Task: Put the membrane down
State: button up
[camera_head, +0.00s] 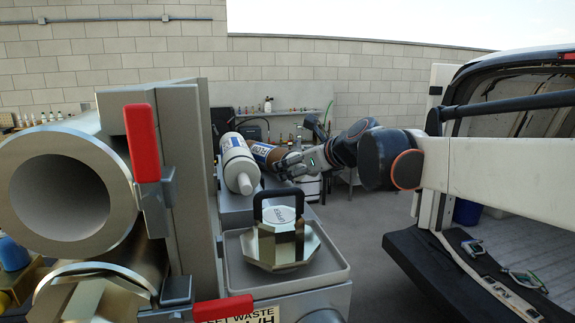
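A white cylinder with a blue band and a narrow tapered end (238,163) lies on the grey bench behind the tray, its tapered end toward me. Right behind it is a brown cylinder with a white and blue label (263,154), partly hidden by the white one. I cannot tell whether the two are joined or which is the membrane. My gripper (284,167) reaches in from the right, with its fingers at the right end of the brown cylinder. The fingers are too small and overlapped to show whether they grip it.
A grey tray (335,272) holds a gold octagonal cap (282,246) with a black handle. Large metal tubes (70,195) with a red lever (142,143) stand at left. An open van (505,215) is at right. Grey floor (365,225) lies between.

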jog(key=shift+r, duration=0.45)
jog(key=b+v, duration=0.1)
jog(key=v, duration=1.1)
jog(key=shift+f, duration=0.15)
